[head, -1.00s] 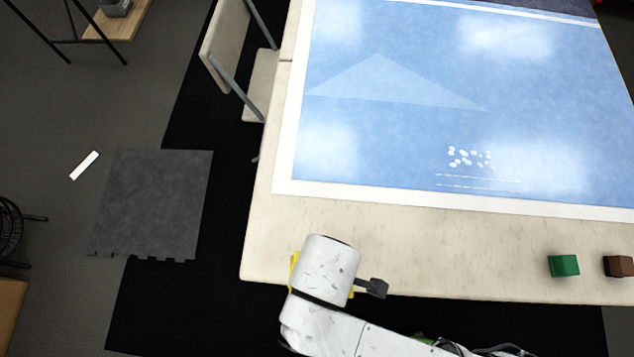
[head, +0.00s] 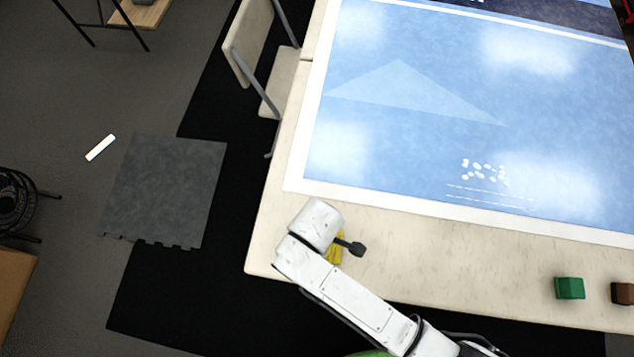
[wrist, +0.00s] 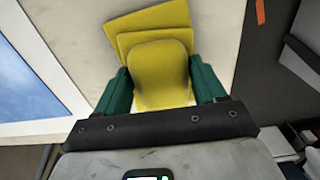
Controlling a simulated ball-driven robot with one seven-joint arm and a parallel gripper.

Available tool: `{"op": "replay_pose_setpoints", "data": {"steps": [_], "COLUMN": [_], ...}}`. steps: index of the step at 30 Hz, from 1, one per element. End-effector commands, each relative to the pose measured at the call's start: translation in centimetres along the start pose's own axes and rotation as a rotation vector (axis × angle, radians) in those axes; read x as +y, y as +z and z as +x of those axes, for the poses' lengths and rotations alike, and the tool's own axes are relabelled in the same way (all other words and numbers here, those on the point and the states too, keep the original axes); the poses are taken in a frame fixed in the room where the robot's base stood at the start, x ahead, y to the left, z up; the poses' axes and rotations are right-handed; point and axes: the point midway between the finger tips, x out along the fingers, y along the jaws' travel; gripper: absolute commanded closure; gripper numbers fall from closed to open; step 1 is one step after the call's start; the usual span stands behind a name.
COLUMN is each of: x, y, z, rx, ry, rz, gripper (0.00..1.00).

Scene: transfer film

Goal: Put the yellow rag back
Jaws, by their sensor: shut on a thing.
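The yellow rag (wrist: 155,22) is folded in layers and fills the space between the two teal fingers of my gripper (wrist: 162,78) in the wrist view. The gripper is shut on it. I cannot tell whether the rag touches the tabletop.
A large blue poster (head: 400,140) covers much of the table. A green block (head: 569,288) and a brown block (head: 622,293) sit near its front edge at right. The table strip between my wrist and the green block is clear. A chair (head: 262,75) stands at the left side.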

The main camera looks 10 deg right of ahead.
Motion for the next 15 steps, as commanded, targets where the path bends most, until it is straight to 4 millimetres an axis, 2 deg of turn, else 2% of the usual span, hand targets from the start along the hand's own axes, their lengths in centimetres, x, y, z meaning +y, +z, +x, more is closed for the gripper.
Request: {"op": "replay_pose_setpoints", "data": {"steps": [8, 9, 15], "x": [0.0, -0.01, -0.01], "y": [0.02, 0.01, 0.0], "z": [0.16, 0.22, 0.15], "rx": [0.0, 0.0, 0.0], "ry": [0.0, 0.0, 0.0], "rz": [0.0, 0.0, 0.0], "gripper": [0.59, 0.29, 0.1]}}
